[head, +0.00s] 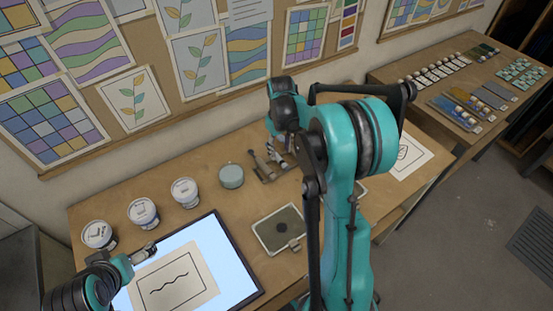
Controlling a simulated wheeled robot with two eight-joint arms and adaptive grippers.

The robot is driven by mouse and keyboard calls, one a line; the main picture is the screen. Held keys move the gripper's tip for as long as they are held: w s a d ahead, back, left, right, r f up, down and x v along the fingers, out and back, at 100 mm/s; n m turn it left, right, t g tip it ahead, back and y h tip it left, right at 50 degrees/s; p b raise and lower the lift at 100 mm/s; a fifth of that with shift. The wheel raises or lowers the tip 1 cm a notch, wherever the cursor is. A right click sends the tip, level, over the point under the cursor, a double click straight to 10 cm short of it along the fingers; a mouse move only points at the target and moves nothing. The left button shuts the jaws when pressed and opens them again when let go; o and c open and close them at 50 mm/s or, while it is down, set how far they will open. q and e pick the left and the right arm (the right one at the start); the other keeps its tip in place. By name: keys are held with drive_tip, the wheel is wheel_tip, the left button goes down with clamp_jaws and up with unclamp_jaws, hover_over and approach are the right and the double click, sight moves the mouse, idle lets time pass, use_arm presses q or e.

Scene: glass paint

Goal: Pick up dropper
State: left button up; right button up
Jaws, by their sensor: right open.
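Several small slender tools (262,168) rest on a wooden holder on the table, left of my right wrist. One may be the dropper, but they are too small and covered to tell. My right gripper (280,155) is open, pointing down right at these tools, partly hidden by my own teal arm. I cannot tell whether it touches any of them. My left gripper (149,249) is at the lower left, over the upper left edge of the lit panel (236,262); its jaw opening is unclear.
Three white labelled jars (143,212) and a teal round pot (231,176) stand along the back of the table. A patterned sheet (165,283) lies on the panel. A small tray with a dark pad (282,229) is right of it. A side table (470,85) holds supplies.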

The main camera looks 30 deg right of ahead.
sight(280, 159)
drive_tip(key=f, duration=0.2)
drive_tip(key=f+b, duration=0.1)
drive_tip(key=f, duration=0.2)
drive_tip(key=shift+w+d+b, duration=0.15)
drive_tip(key=shift+d+b, duration=0.05)
drive_tip(key=shift+b, duration=0.1)
clamp_jaws()
drive_tip(key=shift+r, duration=0.2)
drive_tip(key=shift+r, duration=0.3)
drive_tip(key=r+p, duration=0.1)
drive_tip(key=r, duration=0.1)
drive_tip(key=s+r+p, duration=0.1)
drive_tip(key=r, duration=0.1)
drive_tip(key=shift+d, duration=0.2)
drive_tip(key=s+d+r+p, duration=0.2)
drive_tip(key=s+d+r, duration=0.2)
drive_tip(key=s, duration=0.5)
wheel_tip(280, 159, up, 2)
drive_tip(key=shift+s+d+r, duration=0.1)
drive_tip(key=shift+s+d, duration=0.2)
